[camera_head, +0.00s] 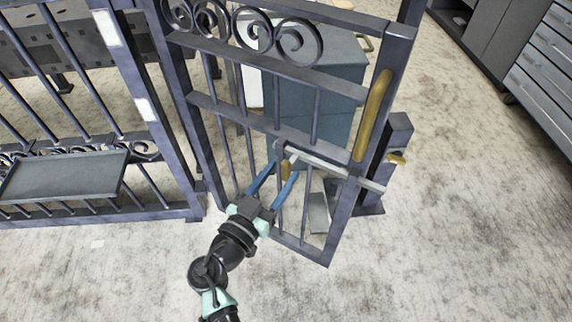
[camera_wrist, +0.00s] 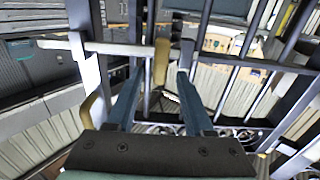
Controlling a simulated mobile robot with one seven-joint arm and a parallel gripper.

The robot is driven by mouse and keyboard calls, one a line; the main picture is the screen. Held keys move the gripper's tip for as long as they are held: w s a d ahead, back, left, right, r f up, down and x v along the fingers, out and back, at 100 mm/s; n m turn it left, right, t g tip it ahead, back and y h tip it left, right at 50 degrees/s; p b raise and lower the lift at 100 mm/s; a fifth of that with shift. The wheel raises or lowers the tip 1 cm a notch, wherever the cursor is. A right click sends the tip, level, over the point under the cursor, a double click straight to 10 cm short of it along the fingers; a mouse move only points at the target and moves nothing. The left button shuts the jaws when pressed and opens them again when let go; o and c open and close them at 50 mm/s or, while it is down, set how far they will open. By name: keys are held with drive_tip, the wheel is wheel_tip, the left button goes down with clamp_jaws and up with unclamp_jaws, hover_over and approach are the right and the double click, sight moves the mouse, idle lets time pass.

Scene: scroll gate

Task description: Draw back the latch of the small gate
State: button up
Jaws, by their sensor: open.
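The small gate (camera_head: 271,128) is a dark metal frame with vertical bars and scrollwork near its top. Its latch is a pale horizontal bar (camera_head: 335,174), which reaches past the gate's right edge toward the post. A brass knob (camera_head: 286,168) sits at the bar's left end; in the wrist view the knob (camera_wrist: 161,62) is at the other end of the bar (camera_wrist: 95,47). My gripper (camera_head: 283,169) is open, with its blue fingers on either side of the knob. In the wrist view a gap shows between the knob and the right finger; contact on the left is unclear.
A long brass handle (camera_head: 373,115) stands upright on the gate's right edge. A short post (camera_head: 397,132) with a brass piece stands to the right. A fence panel with a grey shelf (camera_head: 63,176) is at left. A blue-grey cabinet (camera_head: 335,85) stands behind; the foreground floor is clear.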

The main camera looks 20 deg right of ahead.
sight(284, 170)
drive_tip(key=shift+x, duration=1.55)
clamp_jaws()
